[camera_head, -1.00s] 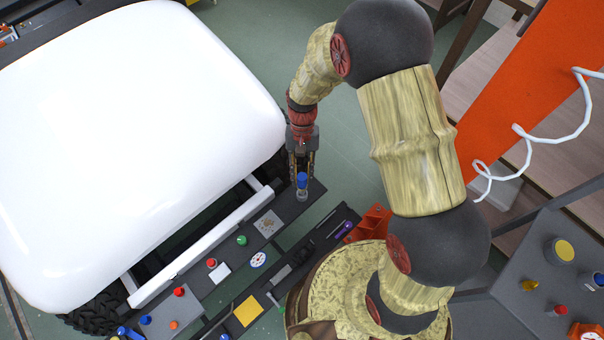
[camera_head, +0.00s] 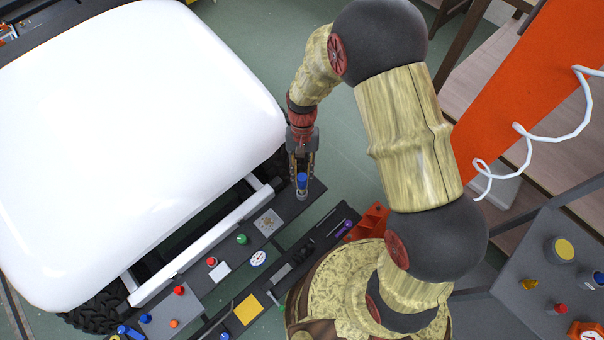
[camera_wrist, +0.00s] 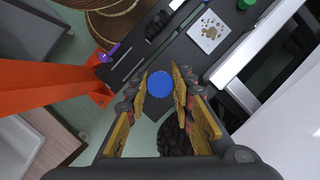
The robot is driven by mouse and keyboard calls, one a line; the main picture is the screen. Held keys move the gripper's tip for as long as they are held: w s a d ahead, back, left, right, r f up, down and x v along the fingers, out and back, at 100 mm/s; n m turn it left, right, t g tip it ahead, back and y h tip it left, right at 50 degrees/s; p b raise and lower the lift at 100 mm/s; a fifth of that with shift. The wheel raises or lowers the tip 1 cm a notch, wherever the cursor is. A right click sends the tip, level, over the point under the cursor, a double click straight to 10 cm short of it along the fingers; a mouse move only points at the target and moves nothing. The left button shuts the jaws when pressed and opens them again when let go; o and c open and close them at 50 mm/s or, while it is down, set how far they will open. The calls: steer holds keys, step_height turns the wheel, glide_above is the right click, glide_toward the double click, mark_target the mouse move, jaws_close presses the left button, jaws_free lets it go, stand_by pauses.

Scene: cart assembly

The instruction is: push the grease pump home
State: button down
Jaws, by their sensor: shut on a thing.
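The grease pump, with a round blue cap (camera_head: 302,181) and a pale base, stands at the far right end of the dark panel along the cart's front. In the wrist view its blue cap (camera_wrist: 159,84) shows between the fingers from above, with the rest hidden beneath it. My gripper (camera_head: 301,175) points down over the pump and is shut on it. In the wrist view the yellow finger pads of my gripper (camera_wrist: 160,97) lie on either side of the cap. How deep the pump sits in the panel cannot be told.
The dark panel (camera_head: 292,207) carries red, green and blue knobs and a gauge (camera_head: 258,258). The white cart body (camera_head: 130,130) and a white bar (camera_head: 200,246) lie to the left. An orange bracket (camera_head: 368,222) stands close on the right. Green floor is open behind the gripper.

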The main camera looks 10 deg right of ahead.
steer(key=shift+f+b, duration=0.7)
steer(key=shift+f, duration=0.95)
steer(key=c, duration=1.5)
jaws_free()
steer(key=shift+o, duration=0.2)
steer(key=v, duration=1.2)
steer(key=s+d+r+t, duration=0.3)
steer(key=s+r, duration=0.2)
steer(key=r, duration=0.3)
steer(key=s+d+r+n+t, duration=0.1)
steer(key=s+d+r+t, duration=0.2)
steer(key=s+r, duration=0.3)
steer(key=s+d+r+n+t, duration=0.1)
steer(key=s+d+r+t, duration=0.3)
steer(key=r, duration=0.8)
steer(key=shift+s+d+h, duration=0.4)
steer(key=shift+s+d, duration=0.2)
steer(key=shift+s, duration=0.3)
